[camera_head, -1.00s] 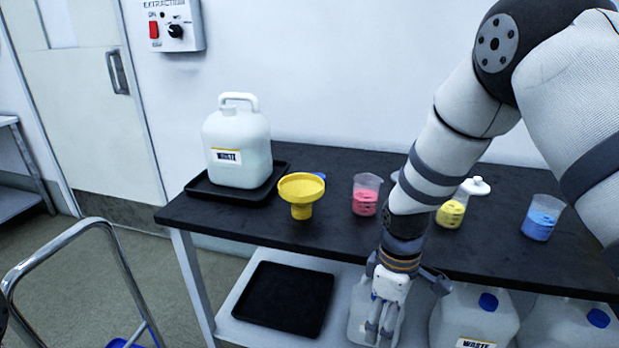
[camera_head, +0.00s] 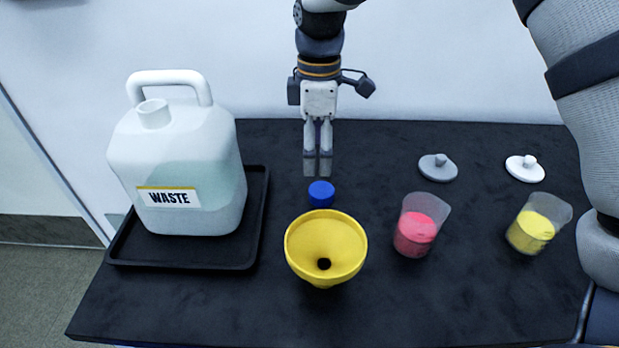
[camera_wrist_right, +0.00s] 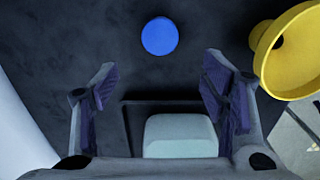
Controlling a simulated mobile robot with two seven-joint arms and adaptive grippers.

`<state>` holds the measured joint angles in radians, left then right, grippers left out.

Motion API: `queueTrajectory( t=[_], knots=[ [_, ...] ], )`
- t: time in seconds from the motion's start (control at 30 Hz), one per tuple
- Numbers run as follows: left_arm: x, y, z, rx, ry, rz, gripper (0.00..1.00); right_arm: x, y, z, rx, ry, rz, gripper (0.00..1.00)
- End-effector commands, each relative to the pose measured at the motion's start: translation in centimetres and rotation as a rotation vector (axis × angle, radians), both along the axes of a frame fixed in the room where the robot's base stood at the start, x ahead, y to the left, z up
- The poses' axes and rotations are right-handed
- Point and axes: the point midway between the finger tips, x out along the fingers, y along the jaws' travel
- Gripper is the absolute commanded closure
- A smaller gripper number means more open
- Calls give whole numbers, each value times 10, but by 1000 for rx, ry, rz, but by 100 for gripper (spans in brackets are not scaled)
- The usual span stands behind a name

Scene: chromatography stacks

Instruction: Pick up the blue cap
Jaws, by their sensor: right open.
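The blue cap (camera_head: 321,194) lies on the black tabletop, just behind the yellow funnel and to the right of the waste jug. My right gripper (camera_head: 317,172) points down above the table, just behind the cap in the head view. In the right wrist view the cap (camera_wrist_right: 159,36) lies beyond the fingertips, roughly centred between the two spread fingers. My left gripper is not in view.
The yellow funnel (camera_head: 326,250) stands close in front of the cap. The waste jug (camera_head: 180,165) stands on a black tray (camera_head: 255,230) at left. Beakers with red (camera_head: 416,232) and yellow (camera_head: 533,232) contents stand at right, with grey (camera_head: 437,167) and white (camera_head: 525,168) lids behind.

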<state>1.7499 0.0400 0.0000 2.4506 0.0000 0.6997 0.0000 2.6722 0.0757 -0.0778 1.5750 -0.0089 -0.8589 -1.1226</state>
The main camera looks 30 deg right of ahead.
Motion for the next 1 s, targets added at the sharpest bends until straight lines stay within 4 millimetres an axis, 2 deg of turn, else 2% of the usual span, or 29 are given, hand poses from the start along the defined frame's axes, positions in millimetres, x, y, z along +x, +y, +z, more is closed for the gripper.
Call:
queueTrajectory(
  t=[0.03, 0.1, 0.27, 0.5, 0.77, 0.93, 0.97, 1.0],
  knots=[
    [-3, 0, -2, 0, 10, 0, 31, -1, 0, -17, -1, 10, 0, 33],
    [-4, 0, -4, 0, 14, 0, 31, -1, -1, -31, -1, 9, 0, 33],
    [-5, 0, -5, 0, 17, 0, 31, -1, -2, -50, -1, 6, 0, 33],
    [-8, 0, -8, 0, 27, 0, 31, -3, -9, -92, 0, 5, 0, 33],
    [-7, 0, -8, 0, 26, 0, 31, -2, -9, -96, -1, 1, 0, 33],
    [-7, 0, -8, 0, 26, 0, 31, -2, -9, -96, -1, 1, 0, 70],
    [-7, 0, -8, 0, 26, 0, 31, -2, -9, -96, -1, 1, 0, 75],
    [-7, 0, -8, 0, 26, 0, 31, -2, -9, -96, -1, 1, 0, 75]
  ],
)
